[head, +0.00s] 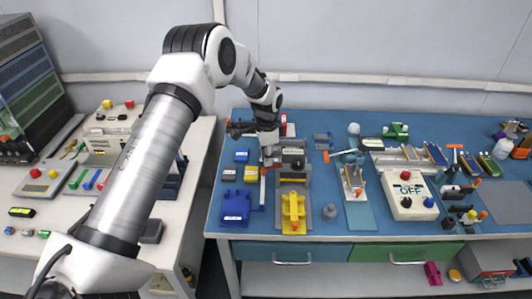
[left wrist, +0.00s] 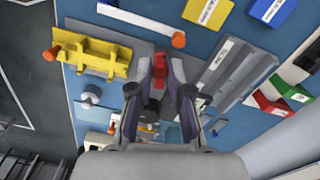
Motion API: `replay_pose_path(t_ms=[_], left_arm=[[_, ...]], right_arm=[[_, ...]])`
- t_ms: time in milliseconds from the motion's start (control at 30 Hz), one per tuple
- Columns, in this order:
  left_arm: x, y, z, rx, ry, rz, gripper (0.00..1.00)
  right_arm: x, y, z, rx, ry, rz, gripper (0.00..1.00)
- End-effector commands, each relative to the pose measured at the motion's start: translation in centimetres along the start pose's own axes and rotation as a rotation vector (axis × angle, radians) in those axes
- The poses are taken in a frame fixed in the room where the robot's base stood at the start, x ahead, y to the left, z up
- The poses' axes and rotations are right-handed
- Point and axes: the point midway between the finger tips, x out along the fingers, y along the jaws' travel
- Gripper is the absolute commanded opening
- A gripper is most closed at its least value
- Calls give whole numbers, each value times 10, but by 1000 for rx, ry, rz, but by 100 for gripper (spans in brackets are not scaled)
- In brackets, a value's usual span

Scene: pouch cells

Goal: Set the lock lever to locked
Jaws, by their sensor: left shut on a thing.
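My left gripper (head: 268,158) reaches down over the far end of the fixture with the yellow clamp (head: 293,212). In the left wrist view its fingers (left wrist: 160,82) are closed around a small red handle (left wrist: 158,70), which looks like the lock lever's grip. The fingers hide most of the lever, so I cannot read its setting. A white bar with an orange end (left wrist: 178,40) lies beside the fingers, apart from them. The yellow clamp also shows in the left wrist view (left wrist: 100,57). My right gripper is not in view.
Blue and yellow bins (head: 235,207) stand left of the fixture. A grey cone-like knob (head: 330,211) and a tool stand (head: 353,183) are to its right, then a white box reading OFF (head: 408,195). The blue table's (head: 390,227) front strip is mostly clear.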

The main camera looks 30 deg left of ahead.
Motion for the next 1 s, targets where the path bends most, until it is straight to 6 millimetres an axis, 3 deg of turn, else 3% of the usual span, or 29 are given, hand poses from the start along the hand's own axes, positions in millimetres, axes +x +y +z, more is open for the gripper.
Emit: replay_pose_path(t_ms=[700,1000], left_arm=[[2,29,-8,-663,-6,3,0],[3,34,-14,-855,-6,2,0]], right_arm=[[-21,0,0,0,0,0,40],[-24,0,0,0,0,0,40]])
